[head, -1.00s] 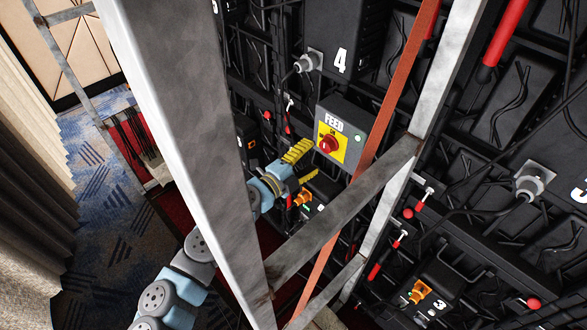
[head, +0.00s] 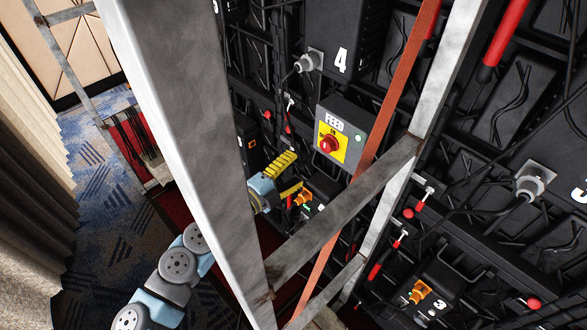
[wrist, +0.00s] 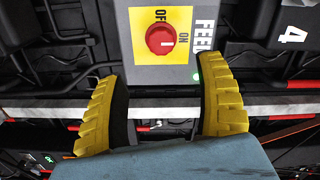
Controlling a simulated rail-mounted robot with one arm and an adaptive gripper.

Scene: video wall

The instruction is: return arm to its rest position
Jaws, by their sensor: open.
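My gripper (head: 289,176) has yellow ribbed fingers and shows in the head view just right of a thick grey post. In the wrist view my gripper (wrist: 164,105) is open with its two fingers spread wide and nothing between them. The grey FEED box (head: 340,135) with its red rotary switch (head: 328,144) on a yellow plate is above and right of the fingers, apart from them. In the wrist view the red switch (wrist: 160,40) lies beyond the fingertips. A green light shows on the box. Part of my arm is hidden behind the post.
The thick grey post (head: 185,130) stands close in front of my arm. A grey crossbar (head: 340,210) and an orange strap (head: 370,150) run right of my gripper. Black video-wall panels with cables (head: 440,230) fill the right. Carpeted floor (head: 95,195) is open at left.

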